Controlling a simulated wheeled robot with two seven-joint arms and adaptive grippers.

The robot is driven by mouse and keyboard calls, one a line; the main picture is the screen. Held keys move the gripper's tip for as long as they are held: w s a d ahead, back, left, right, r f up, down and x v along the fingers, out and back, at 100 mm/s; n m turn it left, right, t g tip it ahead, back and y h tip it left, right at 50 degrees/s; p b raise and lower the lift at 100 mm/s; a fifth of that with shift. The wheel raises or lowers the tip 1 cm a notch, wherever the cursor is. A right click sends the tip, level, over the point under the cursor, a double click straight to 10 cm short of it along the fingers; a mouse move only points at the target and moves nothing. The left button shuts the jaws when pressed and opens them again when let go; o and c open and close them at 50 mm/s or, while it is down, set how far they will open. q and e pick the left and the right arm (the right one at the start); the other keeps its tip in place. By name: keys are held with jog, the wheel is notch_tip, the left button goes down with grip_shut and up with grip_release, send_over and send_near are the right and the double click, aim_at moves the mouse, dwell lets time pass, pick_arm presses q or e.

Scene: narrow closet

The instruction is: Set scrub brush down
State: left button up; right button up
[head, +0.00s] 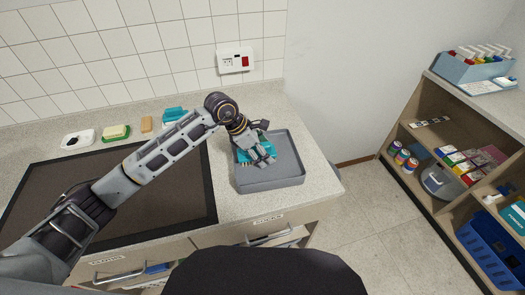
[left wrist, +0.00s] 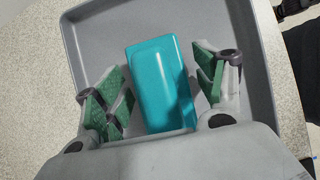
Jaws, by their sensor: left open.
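The teal scrub brush (left wrist: 163,88) lies in the grey tray (left wrist: 257,80), seen from above in the left wrist view. In the head view the brush (head: 242,156) shows partly behind my gripper, inside the tray (head: 285,178) on the counter. My left gripper (left wrist: 160,80) is open, with its green-padded fingers on either side of the brush and gaps between pads and brush. In the head view the left gripper (head: 263,158) is low over the tray. The brush's underside is hidden.
A teal item (head: 174,113), an orange-brown block (head: 147,124), a sponge on a green base (head: 116,132) and a white dish (head: 77,140) line the counter's back. A dark mat (head: 150,200) covers the counter's left. A stocked shelf (head: 425,100) stands right, across open floor.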

jog(key=shift+a, duration=0.1)
pick_arm(q)
jog(key=shift+r, duration=0.1)
jog(key=shift+a+r, duration=0.3)
jog(key=shift+r, duration=0.2)
jog(key=v, duration=0.4)
jog(key=shift+a+r+b, duration=0.2)
jog(key=shift+b, duration=0.1)
jog(key=v, duration=0.4)
jog(key=shift+s+a+r, duration=0.1)
jog(key=shift+r, duration=0.25)
jog(key=shift+s+a+r+b, duration=0.1)
jog(key=shift+a+r+b, duration=0.2)
jog(key=shift+r, duration=0.25)
jog(key=shift+a+r, duration=0.1)
jog(key=shift+r, duration=0.1)
pick_arm(e)
jog(key=shift+w+f, duration=0.35)
jog(key=shift+f, duration=0.25)
pick_arm(q)
jog(key=shift+r, duration=0.15)
pick_arm(e)
jog(key=shift+s+r, duration=0.15)
